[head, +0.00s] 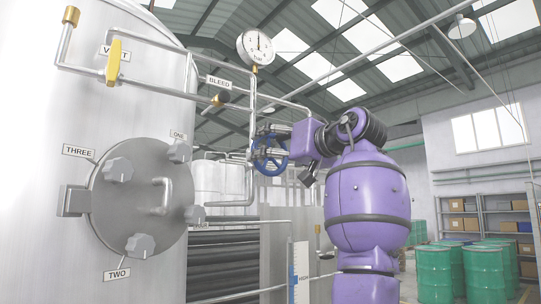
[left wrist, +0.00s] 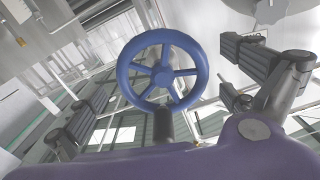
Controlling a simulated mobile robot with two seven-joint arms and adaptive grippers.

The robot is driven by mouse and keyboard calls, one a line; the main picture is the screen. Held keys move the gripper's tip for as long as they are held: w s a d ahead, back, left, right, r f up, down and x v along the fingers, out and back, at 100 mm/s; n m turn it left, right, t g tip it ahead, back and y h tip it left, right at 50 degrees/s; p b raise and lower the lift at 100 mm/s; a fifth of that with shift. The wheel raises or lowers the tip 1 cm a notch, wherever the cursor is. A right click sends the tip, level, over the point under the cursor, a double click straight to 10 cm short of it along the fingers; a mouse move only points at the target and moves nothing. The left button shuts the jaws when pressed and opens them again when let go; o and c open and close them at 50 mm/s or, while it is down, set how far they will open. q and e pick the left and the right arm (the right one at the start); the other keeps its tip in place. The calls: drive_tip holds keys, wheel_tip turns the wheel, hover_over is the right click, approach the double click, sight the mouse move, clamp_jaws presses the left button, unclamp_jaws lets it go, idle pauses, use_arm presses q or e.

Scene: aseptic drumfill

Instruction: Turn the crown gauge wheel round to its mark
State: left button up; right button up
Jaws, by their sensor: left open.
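The blue spoked handwheel (head: 256,160) stands on the pipework right of the steel tank, below a round dial gauge (head: 256,47) marked bar. In the left wrist view the wheel (left wrist: 163,77) shows nearly face-on, with its spokes and hub clear. My left gripper (head: 271,141) is at the wheel, its dark fingers spread open. In the left wrist view the fingers stand to either side of the rim, with visible gaps. Contact cannot be told from the head view. No mark on the wheel can be made out. My right gripper is not in view.
The tank carries a round hatch (head: 132,205) with several grey knobs and a yellow vent handle (head: 113,62). Pipes run close around the wheel. Green drums (head: 463,270) and shelves stand far right.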

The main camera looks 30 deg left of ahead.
use_arm(q)
drive_tip(key=shift+x, duration=0.95)
drive_tip(key=shift+c, duration=0.4)
drive_tip(key=c, duration=0.9)
drive_tip(key=shift+o, duration=0.2)
